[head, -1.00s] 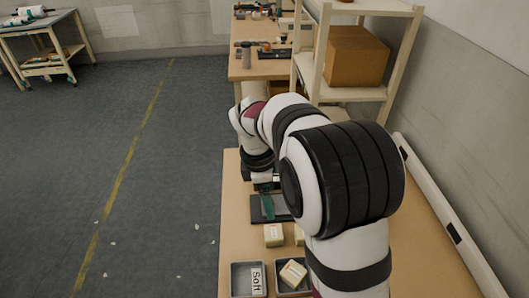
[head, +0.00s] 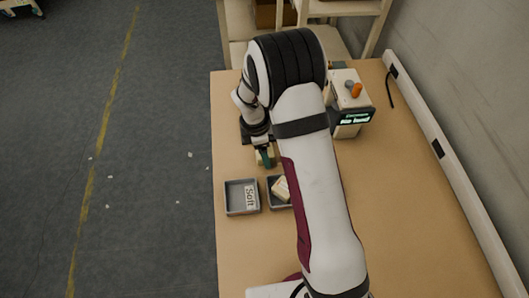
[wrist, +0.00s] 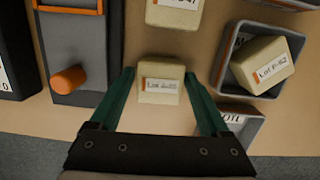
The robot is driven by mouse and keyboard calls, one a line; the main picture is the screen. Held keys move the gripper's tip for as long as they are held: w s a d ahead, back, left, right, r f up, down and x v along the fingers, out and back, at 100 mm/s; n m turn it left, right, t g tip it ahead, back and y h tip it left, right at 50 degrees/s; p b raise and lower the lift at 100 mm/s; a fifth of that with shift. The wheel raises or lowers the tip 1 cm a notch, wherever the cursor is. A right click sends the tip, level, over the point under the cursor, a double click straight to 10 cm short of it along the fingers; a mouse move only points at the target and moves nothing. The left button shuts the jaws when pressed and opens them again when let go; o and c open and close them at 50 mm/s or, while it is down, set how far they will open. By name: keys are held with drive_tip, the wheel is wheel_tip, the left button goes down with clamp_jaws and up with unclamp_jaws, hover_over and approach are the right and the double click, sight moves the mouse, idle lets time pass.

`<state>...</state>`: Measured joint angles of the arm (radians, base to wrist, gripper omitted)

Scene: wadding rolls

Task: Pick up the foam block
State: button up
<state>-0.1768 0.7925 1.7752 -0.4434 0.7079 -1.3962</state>
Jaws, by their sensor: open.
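A pale yellow foam block (wrist: 160,70) with a white and orange lot label lies on the table in the wrist view. My gripper (wrist: 160,77) is open, with one green finger on each side of this block and narrow gaps showing. I cannot tell how far down the fingers reach. In the head view my gripper (head: 265,158) is above the table just beyond the trays, and a block there is mostly hidden by it. A second foam block (wrist: 174,10) is cut off at the top of the wrist view. A third foam block (wrist: 268,62) lies tilted in a grey tray (wrist: 226,55).
The left tray (head: 230,208) holds a "Soft" label; the right tray (head: 271,202) is partly behind my arm. A grey device with an orange knob (wrist: 68,80) stands left of the block in the wrist view. A machine with a lit display (head: 350,115) stands behind.

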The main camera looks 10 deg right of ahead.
drive_tip(key=c, duration=1.1)
drive_tip(key=shift+r, duration=0.15)
